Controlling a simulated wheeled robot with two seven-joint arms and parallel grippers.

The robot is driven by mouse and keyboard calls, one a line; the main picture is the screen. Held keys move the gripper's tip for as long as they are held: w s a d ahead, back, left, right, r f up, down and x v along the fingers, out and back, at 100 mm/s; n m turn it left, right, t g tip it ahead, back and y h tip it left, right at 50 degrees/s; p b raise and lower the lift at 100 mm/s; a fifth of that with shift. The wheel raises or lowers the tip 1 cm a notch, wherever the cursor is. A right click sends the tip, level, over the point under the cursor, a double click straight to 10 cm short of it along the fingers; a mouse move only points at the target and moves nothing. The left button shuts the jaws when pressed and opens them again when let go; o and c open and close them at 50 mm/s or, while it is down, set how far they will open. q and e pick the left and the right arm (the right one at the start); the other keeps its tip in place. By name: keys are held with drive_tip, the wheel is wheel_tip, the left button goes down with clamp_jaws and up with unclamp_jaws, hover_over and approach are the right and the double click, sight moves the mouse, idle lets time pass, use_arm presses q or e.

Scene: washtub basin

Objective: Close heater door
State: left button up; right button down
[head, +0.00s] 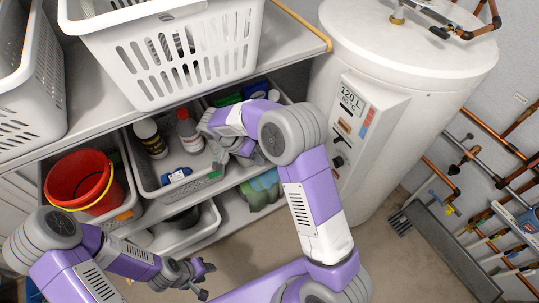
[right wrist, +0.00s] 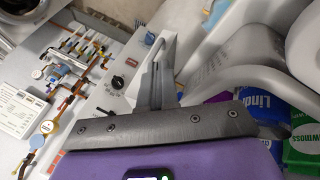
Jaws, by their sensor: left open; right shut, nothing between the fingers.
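The heater (head: 405,65) is a tall white cylinder at the upper right of the head view. Its white front panel (head: 362,125) carries a "120 L" label, coloured strips and dark knobs. A white panel with a black dial (right wrist: 117,83) also shows in the right wrist view. I cannot make out a separate door or how far it stands open. My right gripper (head: 248,155) is left of the heater, by the shelf bins, partly hidden by its arm. Its fingers (right wrist: 157,78) look shut and empty in the wrist view. My left gripper (head: 205,280) is open and empty, low over the floor.
A white basket (head: 170,50) stands on the counter. Below, a bin (head: 150,180) holds bottles, and a red bucket (head: 82,182) sits to its left. Pipes (head: 500,170) line the wall right of the heater.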

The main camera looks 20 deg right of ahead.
use_arm(q)
drive_tip(key=f+b, duration=0.2)
drive_tip(key=shift+w+f, duration=0.3)
drive_tip(key=shift+w, duration=0.1)
use_arm(e)
drive_tip(key=d+f+m+h, duration=0.1)
drive_tip(key=d+f, duration=0.3)
drive_tip(key=d, duration=0.2)
drive_tip(key=shift+s+d+f+m, duration=0.15)
drive_tip(key=shift+d+f+m, duration=0.15)
drive_tip(key=shift+d+f, duration=0.05)
use_arm(q)
drive_tip(key=shift+s+f+b, duration=0.1)
drive_tip(key=shift+b, duration=0.2)
use_arm(e)
drive_tip(key=shift+s, duration=0.1)
